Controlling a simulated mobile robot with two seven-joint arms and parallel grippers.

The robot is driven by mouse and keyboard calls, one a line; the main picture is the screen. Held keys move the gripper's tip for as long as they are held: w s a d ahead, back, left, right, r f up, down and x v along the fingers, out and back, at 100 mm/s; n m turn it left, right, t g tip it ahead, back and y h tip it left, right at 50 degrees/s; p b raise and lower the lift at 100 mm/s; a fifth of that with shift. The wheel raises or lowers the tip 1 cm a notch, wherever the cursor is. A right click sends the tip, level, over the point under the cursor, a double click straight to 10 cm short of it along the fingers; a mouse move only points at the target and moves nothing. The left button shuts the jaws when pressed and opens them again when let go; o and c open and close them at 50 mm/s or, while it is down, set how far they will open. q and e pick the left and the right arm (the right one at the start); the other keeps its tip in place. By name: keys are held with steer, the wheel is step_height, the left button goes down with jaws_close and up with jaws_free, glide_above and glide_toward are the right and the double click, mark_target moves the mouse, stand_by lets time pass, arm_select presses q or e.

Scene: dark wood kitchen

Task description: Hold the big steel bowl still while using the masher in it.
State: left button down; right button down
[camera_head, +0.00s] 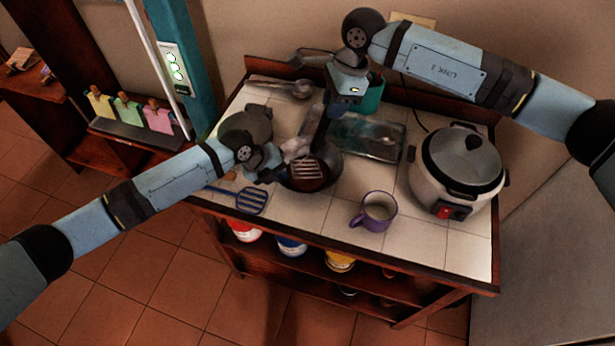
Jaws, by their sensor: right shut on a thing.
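The big steel bowl (322,183) stands near the middle of the tiled counter, its inside dark and reddish. A pale slotted piece (307,169), which looks like the masher's head, shows inside it. My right gripper (326,112) is above the bowl, pointing down, shut on the masher's upright dark handle. My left gripper (277,164) is at the bowl's left rim. Its fingertips are small and dark against the bowl, so I cannot tell whether they grip the rim. My arms partly hide the bowl's left and far sides.
A purple mug (376,211) stands right of the bowl, a rice cooker (460,165) farther right. A blue slotted turner (250,199) lies front left. Behind are a metal tray (378,138), a green container (372,97) and a ladle (295,88). The front right counter is clear.

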steer(key=shift+r, duration=4.4)
steer(key=shift+r, duration=2)
arm_select(q)
steer(key=c, duration=1.2)
jaws_free()
steer(key=shift+c, duration=0.2)
